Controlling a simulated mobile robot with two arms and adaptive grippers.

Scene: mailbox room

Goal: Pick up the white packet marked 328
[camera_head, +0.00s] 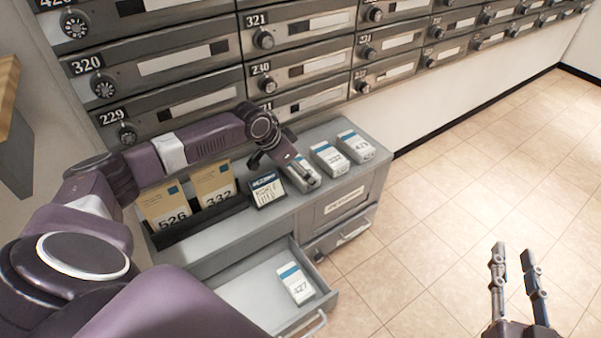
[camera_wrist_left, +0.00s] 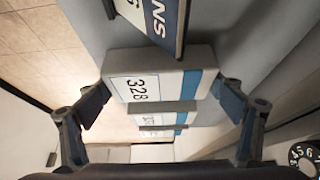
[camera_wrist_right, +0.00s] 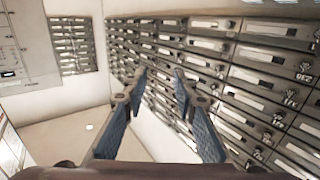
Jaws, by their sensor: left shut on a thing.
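The white packet marked 328 (camera_wrist_left: 150,88) has a blue band and stands near the middle of the left wrist view. My left gripper (camera_wrist_left: 161,93) has one finger on each side of it and is shut on it. In the head view this packet (camera_head: 305,180) is partly covered by the left gripper (camera_head: 290,160), on top of the grey cabinet. I cannot tell whether it is clear of the surface. My right gripper (camera_head: 514,258) is open and empty over the tiled floor, and it also shows open in the right wrist view (camera_wrist_right: 158,80).
On the cabinet top (camera_head: 230,243), two white packets (camera_head: 329,158) (camera_head: 357,146) stand right of the held one. A small dark sign (camera_head: 267,189) and brown envelopes (camera_head: 166,206) (camera_head: 213,185) stand left. An open drawer (camera_head: 245,300) holds a packet marked 427 (camera_head: 295,284). Mailboxes (camera_head: 190,65) line the wall behind.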

